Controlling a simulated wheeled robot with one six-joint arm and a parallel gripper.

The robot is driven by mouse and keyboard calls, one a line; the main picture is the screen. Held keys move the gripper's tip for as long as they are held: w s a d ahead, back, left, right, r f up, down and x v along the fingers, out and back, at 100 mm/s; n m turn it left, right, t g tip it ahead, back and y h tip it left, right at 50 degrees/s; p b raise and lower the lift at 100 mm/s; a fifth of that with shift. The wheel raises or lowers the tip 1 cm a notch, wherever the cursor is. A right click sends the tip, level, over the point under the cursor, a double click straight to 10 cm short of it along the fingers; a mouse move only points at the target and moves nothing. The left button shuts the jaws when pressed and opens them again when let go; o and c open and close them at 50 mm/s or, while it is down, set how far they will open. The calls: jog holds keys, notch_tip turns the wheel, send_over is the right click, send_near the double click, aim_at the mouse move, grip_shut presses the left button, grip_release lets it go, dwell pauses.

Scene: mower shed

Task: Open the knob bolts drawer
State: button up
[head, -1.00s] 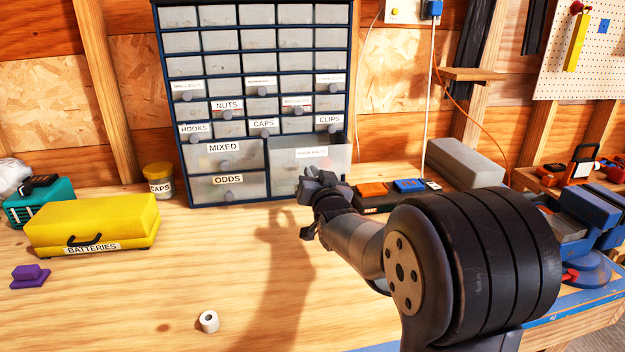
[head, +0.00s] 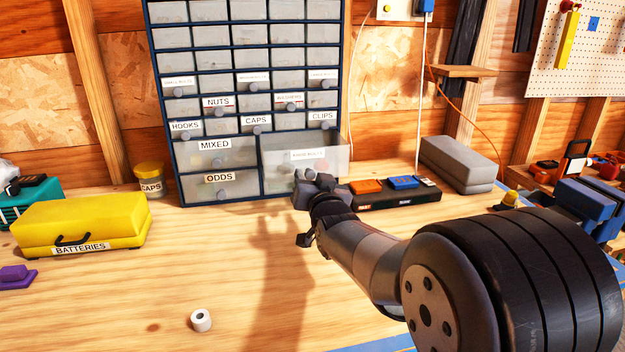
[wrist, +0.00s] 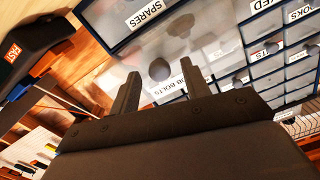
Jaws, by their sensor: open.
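The knob bolts drawer (head: 277,171) is the large translucent one at the cabinet's lower right. Its front stands out from the cabinet, so it is partly open. My gripper (head: 310,180) is at the front's lower part, and its fingers hide the knob in the head view. In the wrist view, its two fingers (wrist: 158,82) are apart, with the grey knob (wrist: 159,69) just beyond and between the tips. Nothing is gripped. The white label (wrist: 166,87) there is partly covered by a finger. The spares drawer (wrist: 107,20) also shows in the wrist view.
The blue-framed cabinet (head: 154,107) holds several other shut drawers. A black tray (head: 398,196) with orange and blue items and a grey box (head: 458,165) lie right of it. A yellow batteries case (head: 110,217) and a white roll (head: 201,320) are left. The bench middle is clear.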

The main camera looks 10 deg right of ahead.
jog(key=s+b, duration=0.1)
jog(key=s, duration=0.9)
jog(key=shift+s, duration=0.4)
jog(key=shift+w, duration=0.15)
jog(key=w+p, duration=0.1)
jog(key=w, duration=1)
jog(key=shift+w+p, duration=0.6)
jog(key=shift+w, duration=0.2)
